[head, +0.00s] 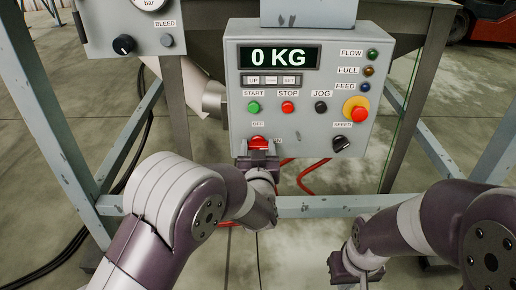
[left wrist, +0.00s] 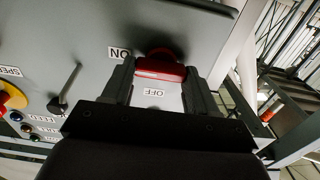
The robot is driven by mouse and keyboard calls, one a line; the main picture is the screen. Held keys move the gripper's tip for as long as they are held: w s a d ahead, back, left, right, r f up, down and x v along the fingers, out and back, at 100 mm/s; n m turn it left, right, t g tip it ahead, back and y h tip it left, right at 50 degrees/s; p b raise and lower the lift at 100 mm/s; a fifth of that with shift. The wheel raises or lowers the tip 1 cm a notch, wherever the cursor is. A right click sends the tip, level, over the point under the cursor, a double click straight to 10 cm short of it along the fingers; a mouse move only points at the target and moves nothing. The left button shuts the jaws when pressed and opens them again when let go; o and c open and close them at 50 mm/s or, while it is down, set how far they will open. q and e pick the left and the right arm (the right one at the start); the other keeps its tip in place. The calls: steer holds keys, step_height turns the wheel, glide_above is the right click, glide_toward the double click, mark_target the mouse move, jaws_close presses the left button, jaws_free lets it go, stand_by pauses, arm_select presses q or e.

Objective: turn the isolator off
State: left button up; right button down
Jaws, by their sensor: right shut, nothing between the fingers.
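The isolator is a red rotary handle (head: 258,142) at the bottom of the grey control box, with an OFF label above it and an ON label to its right. Its bar lies level, toward ON. In the left wrist view the red handle (left wrist: 160,70) sits between my left gripper's fingers, with OFF below and ON at left. My left gripper (head: 258,158) is right at the handle, one finger at each end of the bar; whether they press on it I cannot tell. My right gripper (head: 342,268) is shut and empty, low at right, away from the box.
The control box (head: 310,165) reads 0 KG and carries a green start button (head: 254,107), a red stop button (head: 288,107), a black jog button (head: 321,107), a red-and-yellow mushroom button (head: 357,108) and a speed knob (head: 342,144). A frame bar (head: 320,206) runs below it.

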arm_select(q)
steer(key=shift+n, duration=0.4)
steer(key=n+b, duration=0.1)
steer(key=n, duration=0.1)
steer(key=n+b, duration=0.2)
steer(key=shift+a+f+n, duration=0.1)
steer(key=shift+f+n, duration=0.1)
steer(key=shift+n, duration=0.2)
steer(key=shift+a+f+n+b, duration=0.1)
steer(key=shift+n+b, duration=2.5)
steer(key=shift+n, duration=0.5)
steer(key=shift+a+f+n+b, duration=0.1)
steer(key=shift+n+b, duration=2.45)
steer(key=shift+n, duration=0.55)
steer(key=o, duration=1.1)
steer(key=shift+r, duration=0.1)
steer(key=shift+c, duration=0.2)
